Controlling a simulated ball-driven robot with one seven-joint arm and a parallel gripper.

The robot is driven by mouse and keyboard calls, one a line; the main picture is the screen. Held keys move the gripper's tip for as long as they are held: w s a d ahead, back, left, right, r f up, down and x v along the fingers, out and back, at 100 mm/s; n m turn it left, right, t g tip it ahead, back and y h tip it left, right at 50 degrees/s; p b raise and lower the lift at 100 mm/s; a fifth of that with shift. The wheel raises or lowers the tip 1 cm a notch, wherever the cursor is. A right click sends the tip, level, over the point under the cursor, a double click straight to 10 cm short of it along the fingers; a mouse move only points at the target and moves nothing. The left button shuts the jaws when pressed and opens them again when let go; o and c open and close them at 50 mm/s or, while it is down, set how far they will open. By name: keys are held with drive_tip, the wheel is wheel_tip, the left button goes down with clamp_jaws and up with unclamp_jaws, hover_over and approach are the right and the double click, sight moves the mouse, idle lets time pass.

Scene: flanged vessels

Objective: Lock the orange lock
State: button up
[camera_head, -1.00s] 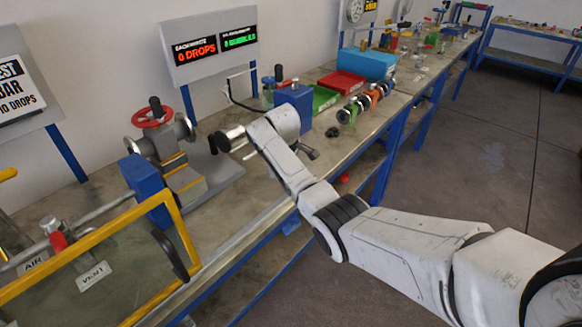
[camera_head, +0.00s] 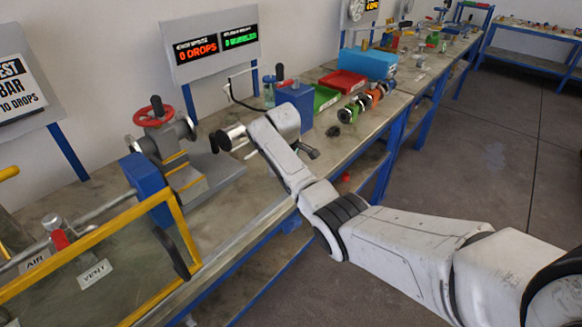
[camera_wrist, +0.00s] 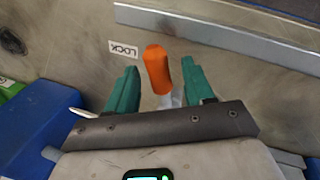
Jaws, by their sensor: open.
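The orange lock (camera_wrist: 157,70) is a rounded orange handle on a pale metal stem, seen in the wrist view. It stands between the two teal fingers of my gripper (camera_wrist: 160,64), with a visible gap on each side. The fingers are open and do not appear to touch it. A white label reading LOCK (camera_wrist: 124,49) lies beside it on the bench surface, upside down in this view. The lower part of the stem is partly hidden by my gripper's body. In the head view my arm reaches over the bench, and I cannot make out the orange lock there.
A metal rail (camera_wrist: 215,35) runs beyond the lock. A blue block (camera_wrist: 30,125) and a green bin (camera_wrist: 8,88) sit at the left of the wrist view. In the head view, a vessel with a red handwheel (camera_head: 153,117) stands left of my arm.

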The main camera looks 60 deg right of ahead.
drive_tip(key=v, duration=1)
drive_tip(key=shift+r+b, duration=0.35)
drive_tip(key=shift+b, duration=0.05)
drive_tip(key=shift+s+a, duration=0.1)
drive_tip(key=shift+s, duration=0.05)
